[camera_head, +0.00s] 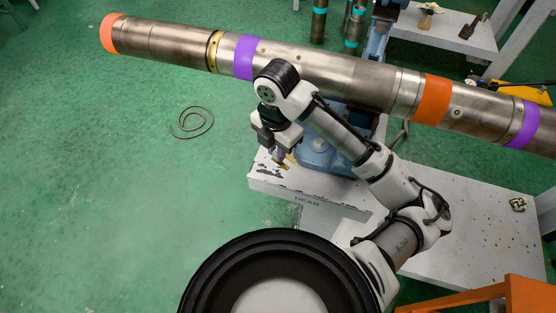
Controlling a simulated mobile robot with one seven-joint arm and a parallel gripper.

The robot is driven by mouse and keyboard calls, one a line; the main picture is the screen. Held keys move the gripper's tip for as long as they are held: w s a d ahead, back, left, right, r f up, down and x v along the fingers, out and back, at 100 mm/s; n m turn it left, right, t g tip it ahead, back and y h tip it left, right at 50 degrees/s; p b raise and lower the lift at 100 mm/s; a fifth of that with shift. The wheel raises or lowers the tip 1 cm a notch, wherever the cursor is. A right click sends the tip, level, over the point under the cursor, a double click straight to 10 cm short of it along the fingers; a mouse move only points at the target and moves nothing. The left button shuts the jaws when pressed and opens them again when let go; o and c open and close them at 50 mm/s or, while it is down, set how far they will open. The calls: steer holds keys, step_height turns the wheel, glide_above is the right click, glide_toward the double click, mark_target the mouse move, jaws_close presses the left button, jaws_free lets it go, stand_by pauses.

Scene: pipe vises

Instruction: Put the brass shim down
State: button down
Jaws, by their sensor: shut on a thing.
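My gripper (279,153) points down over the front left part of the white bench (350,195) marked NEAR. It is shut on the brass shim (285,164), a small yellowish piece showing at the fingertips. The shim is close to the bench top near its worn, paint-chipped left end. I cannot tell whether the shim touches the bench. My fingers hide part of the shim.
A long steel pipe (330,68) with orange and purple bands runs across above the bench, just behind my arm. A blue vise (322,155) stands right of my gripper. A coiled cable (192,122) lies on the green floor. An orange frame (525,296) is at the lower right.

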steer(key=shift+f, duration=3)
steer(key=shift+f+b, duration=0.1)
steer(key=shift+b, duration=0.3)
steer(key=c, duration=1.3)
jaws_free()
steer(key=shift+c, duration=0.2)
